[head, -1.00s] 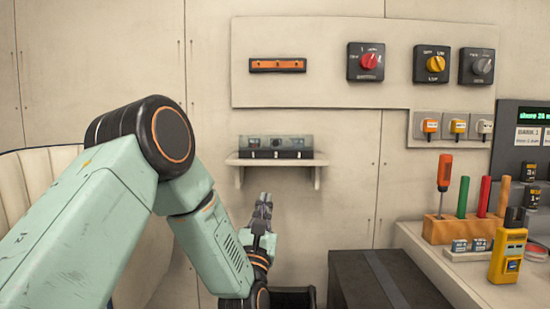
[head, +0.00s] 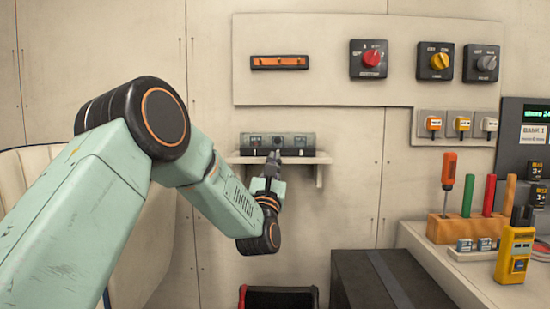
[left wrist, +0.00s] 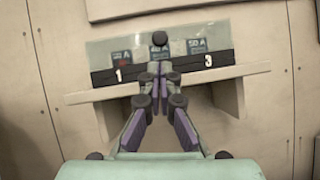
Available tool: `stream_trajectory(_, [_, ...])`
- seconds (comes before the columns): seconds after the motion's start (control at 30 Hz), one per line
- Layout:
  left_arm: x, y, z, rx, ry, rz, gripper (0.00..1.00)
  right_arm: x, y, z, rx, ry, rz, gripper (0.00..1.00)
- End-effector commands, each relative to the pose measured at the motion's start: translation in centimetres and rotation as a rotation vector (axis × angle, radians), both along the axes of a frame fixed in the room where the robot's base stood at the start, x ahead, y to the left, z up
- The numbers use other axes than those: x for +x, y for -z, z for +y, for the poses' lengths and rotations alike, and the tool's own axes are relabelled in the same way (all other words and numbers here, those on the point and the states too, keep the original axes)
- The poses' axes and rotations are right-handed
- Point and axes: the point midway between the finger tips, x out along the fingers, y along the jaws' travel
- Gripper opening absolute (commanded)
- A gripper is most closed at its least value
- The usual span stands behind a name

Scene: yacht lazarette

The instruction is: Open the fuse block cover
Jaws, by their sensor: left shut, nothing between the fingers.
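The fuse block (head: 303,151) sits on a small wall shelf in the head view, a dark base with a clear cover (head: 305,139) standing over its face. In the left wrist view the cover (left wrist: 200,28) is a see-through pane with a dark round knob (left wrist: 159,38) at its middle. Labels 1 and 3 show on the base (left wrist: 105,76). My left gripper (head: 275,157) is shut and empty, its tips in front of the block's middle. In the left wrist view the gripper (left wrist: 157,70) points at the block just below the knob and hides the middle label. Contact cannot be told.
The shelf (head: 320,158) juts from the wall under the block. An orange bar (head: 279,62) and rotary switches (head: 369,59) are on the panel above. A dark box (head: 385,281) and a bench with a tool rack (head: 468,227) stand at right. The wall around the shelf is clear.

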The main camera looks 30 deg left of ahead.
Motion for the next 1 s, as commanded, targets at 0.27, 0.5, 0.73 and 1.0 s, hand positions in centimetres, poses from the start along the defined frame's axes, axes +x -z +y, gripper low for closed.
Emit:
stream_trajectory(0.27, [0.7, -1.7, 0.0, 0.001, 0.001, 0.002, 0.00, 0.0, 0.2, 0.0, 0.000, 0.000, 0.000, 0.40])
stream_trajectory(0.5, [0.6, -1.8, 0.0, 0.001, 0.000, 0.002, 0.00, 0.0, 0.1, 0.0, 0.000, 0.000, 0.000, 0.40])
stream_trajectory(0.73, [0.6, -2.1, 0.0, -0.006, 0.000, 0.012, 0.00, 0.0, -0.2, 0.0, 0.000, 0.000, 0.000, 0.40])
stream_trajectory(1.0, [0.4, -2.6, -0.1, -0.028, 0.000, 0.049, 0.00, 0.0, -1.3, 0.0, 0.000, 0.000, 0.000, 0.40])
